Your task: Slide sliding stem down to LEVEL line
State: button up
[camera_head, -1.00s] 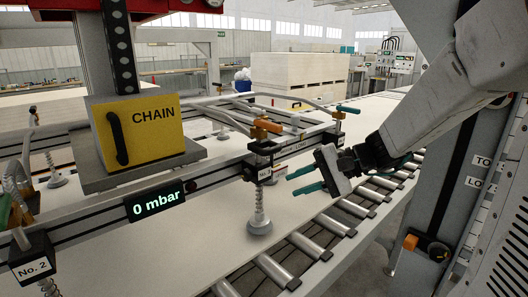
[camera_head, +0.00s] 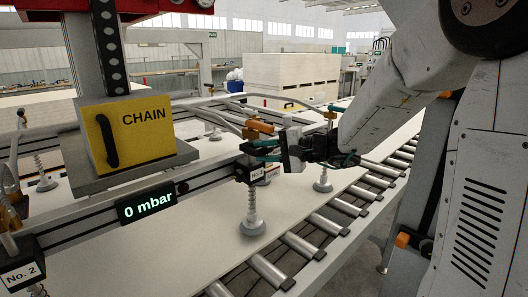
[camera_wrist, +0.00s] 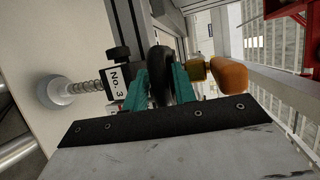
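The No. 3 suction stem hangs below a dark clamp block on the gantry beam, with a spring (camera_head: 252,203) and a grey cup (camera_head: 252,227) low over the pale board. In the wrist view its spring (camera_wrist: 86,87) and cup (camera_wrist: 54,92) lie left of the "No. 3" label (camera_wrist: 116,82). My gripper (camera_head: 262,150) is at this block, its teal fingers apart. In the wrist view the fingers (camera_wrist: 160,88) stand either side of a black rounded knob (camera_wrist: 160,62); I cannot tell whether they touch it. I cannot make out a LEVEL line.
An orange handle (camera_head: 260,127) sits just above my gripper, and shows in the wrist view (camera_wrist: 229,75). The yellow CHAIN box (camera_head: 130,138) and a "0 mbar" display (camera_head: 147,206) are at left. Rollers (camera_head: 322,222) run along the board's right edge. Another cup (camera_head: 323,185) stands behind.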

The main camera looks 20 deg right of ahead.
grip_shut()
jog(key=shift+f, duration=1.1)
grip_release()
jog(key=v, duration=0.7)
jog(key=shift+s+d, duration=0.25)
jog(key=shift+s, duration=0.05)
jog(key=shift+r, duration=0.1)
